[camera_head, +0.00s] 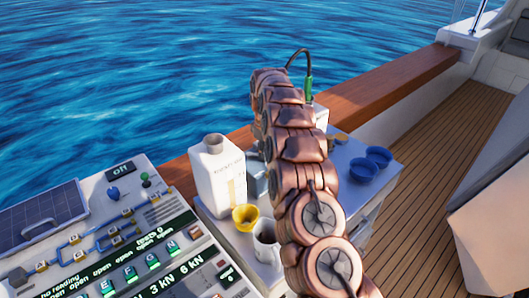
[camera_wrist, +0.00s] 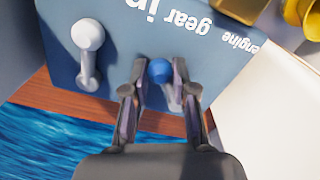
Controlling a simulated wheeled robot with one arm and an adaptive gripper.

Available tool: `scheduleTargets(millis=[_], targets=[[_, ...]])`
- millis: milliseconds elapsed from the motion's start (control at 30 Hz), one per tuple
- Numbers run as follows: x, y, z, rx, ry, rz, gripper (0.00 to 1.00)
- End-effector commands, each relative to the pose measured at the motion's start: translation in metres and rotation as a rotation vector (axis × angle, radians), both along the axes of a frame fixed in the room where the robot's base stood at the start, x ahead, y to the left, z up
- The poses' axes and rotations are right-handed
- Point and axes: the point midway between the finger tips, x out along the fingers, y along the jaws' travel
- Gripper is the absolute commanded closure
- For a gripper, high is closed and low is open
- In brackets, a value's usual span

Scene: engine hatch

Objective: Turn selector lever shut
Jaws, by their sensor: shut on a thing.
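In the wrist view, a blue panel (camera_wrist: 120,30) carries two levers. One lever with a blue ball knob (camera_wrist: 160,71) and a grey stem stands between the fingertips of my gripper (camera_wrist: 159,82). My gripper is shut on this blue-knobbed lever, one finger on each side of it. The other lever has a white ball knob (camera_wrist: 88,34) and a grey arm, and it is to the left, apart from the fingers. Upside-down words on the panel read "gear in" and "engine". No label naming a selector shows. In the head view my arm hides the gripper and the levers.
Yellow metal parts (camera_wrist: 300,14) are at the top right of the wrist view. In the head view, a white canister (camera_head: 217,175), a yellow cup (camera_head: 245,217), a mug (camera_head: 266,242) and blue bowls (camera_head: 378,157) stand near my arm. A control panel (camera_head: 110,240) is at the left.

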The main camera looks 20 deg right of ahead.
Motion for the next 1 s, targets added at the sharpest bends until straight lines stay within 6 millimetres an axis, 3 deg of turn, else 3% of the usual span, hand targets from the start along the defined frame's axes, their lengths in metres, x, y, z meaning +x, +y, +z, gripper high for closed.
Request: scheduleTargets(millis=[267,1000], targets=[[-0.005,0.003,-0.003,0.001,-0.002,-0.103,1.00],[-0.027,0.025,-0.003,0.000,0.000,-0.663,1.00]])
